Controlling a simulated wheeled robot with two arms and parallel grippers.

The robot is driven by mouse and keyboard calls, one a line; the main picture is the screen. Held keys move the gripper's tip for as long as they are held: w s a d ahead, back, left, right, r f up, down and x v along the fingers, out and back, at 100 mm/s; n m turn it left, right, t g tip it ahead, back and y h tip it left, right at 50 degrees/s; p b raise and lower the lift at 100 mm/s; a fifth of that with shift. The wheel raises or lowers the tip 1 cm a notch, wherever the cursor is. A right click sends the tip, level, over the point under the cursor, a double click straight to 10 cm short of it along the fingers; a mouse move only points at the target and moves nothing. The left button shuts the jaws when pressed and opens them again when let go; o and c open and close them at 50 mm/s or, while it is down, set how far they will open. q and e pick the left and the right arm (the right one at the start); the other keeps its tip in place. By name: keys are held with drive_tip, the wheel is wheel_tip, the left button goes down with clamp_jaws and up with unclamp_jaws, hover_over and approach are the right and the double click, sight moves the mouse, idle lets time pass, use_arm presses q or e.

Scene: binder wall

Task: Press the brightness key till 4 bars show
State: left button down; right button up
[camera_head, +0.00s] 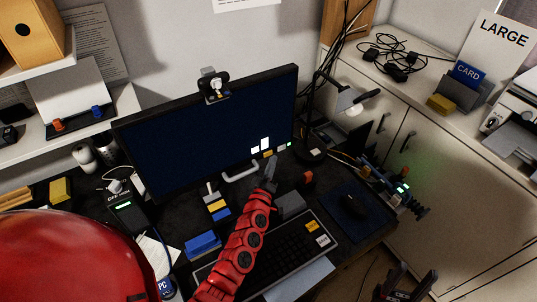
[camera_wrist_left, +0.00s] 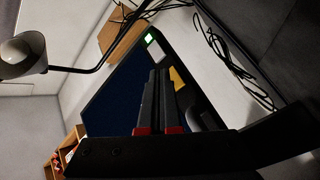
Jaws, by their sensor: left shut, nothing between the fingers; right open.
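The monitor (camera_head: 190,140) has a dark blue screen with what look like two white bars (camera_head: 265,143) of rising height at its lower right. Below them, along the bottom edge, sit a yellow key (camera_head: 267,154), pale keys and a small green light (camera_head: 289,144). Their labels are too small to read, so I cannot tell which is the brightness key. My left gripper (camera_head: 272,164) is shut and empty, its tips close below the yellow key. In the left wrist view the shut fingers (camera_wrist_left: 158,74) point up beside the yellow key (camera_wrist_left: 177,79); contact is unclear. My right gripper (camera_head: 405,283) is open, low at the right.
A small red block (camera_head: 307,177) stands right of my left gripper. A desk lamp (camera_head: 350,100) and cables stand right of the monitor. A webcam (camera_head: 213,86) sits on top.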

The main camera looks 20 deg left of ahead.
use_arm(q)
drive_tip(key=shift+w+a, duration=0.1)
idle(0.5)
drive_tip(key=shift+w+a, duration=0.2)
drive_tip(key=shift+a, duration=0.05)
drive_tip(key=shift+w+a+b, duration=0.25)
drive_tip(key=shift+a+b, duration=0.05)
drive_tip(key=shift+b, duration=0.25)
idle(0.4)
drive_tip(key=shift+s+d, duration=0.1)
idle(0.3)
drive_tip(key=shift+s+d+p, duration=0.35)
drive_tip(key=shift+s+d, duration=0.1)
drive_tip(key=shift+d, duration=0.1)
drive_tip(key=s+d+p, duration=0.1)
drive_tip(key=d, duration=0.1)
drive_tip(key=s+d, duration=0.2)
drive_tip(key=shift+p, duration=0.35)
